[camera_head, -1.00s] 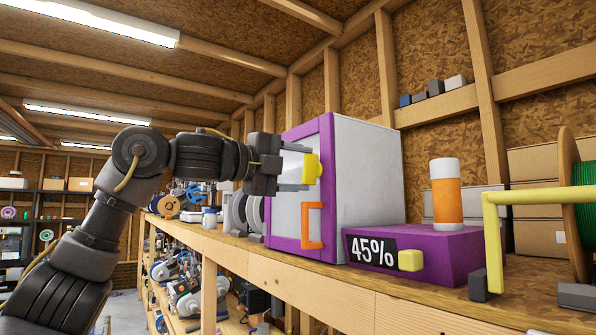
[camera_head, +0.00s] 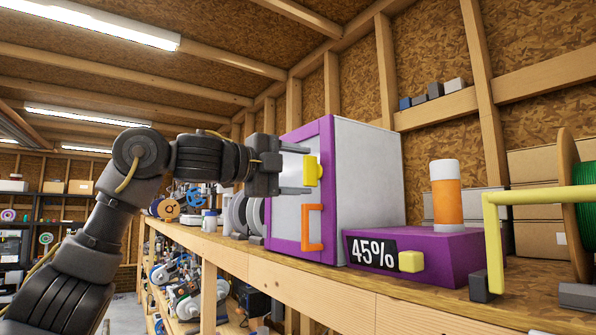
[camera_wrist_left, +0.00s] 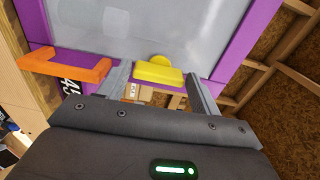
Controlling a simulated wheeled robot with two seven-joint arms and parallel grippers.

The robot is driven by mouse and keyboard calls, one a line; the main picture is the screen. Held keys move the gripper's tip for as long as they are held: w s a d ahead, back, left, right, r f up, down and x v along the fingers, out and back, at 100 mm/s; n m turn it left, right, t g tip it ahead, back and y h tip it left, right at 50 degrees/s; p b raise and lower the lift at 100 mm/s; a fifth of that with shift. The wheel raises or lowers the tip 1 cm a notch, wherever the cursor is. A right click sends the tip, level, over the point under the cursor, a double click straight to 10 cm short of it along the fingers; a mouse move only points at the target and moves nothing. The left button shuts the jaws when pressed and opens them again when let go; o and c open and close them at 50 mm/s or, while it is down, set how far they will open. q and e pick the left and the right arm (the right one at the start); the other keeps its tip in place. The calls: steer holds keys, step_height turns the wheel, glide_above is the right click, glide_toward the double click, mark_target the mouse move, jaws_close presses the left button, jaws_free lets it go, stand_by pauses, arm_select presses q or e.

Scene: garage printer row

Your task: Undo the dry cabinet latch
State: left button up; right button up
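The dry cabinet (camera_head: 368,180) is a white box with a purple-framed clear door (camera_head: 328,215), standing on the wooden shelf. Its yellow latch (camera_head: 313,172) is on the purple frame, above an orange handle (camera_head: 312,206). My left gripper (camera_head: 307,170) is open at the door, one finger above the latch and one below. In the left wrist view the yellow latch (camera_wrist_left: 158,73) lies between the two fingers, with a visible gap on each side. The orange handle (camera_wrist_left: 65,66) is outside the fingers, to the left. My right gripper is not in view.
A purple box (camera_head: 452,257) with a 45% display and yellow knob stands right of the cabinet, with an orange-and-white cylinder (camera_head: 446,195) on top. A yellow frame (camera_head: 493,240) and green spool (camera_head: 586,205) are further right. Grey spools (camera_head: 237,215) stand left of the cabinet.

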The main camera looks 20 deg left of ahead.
arm_select(q)
steer(key=shift+o, duration=1.4)
steer(key=shift+a, duration=0.1)
steer(key=shift+s+a+f+b, duration=0.1)
steer(key=shift+s+a+b, duration=0.1)
steer(key=shift+s+b, duration=0.2)
steer(key=b+v, duration=0.4)
steer(key=v, duration=0.6)
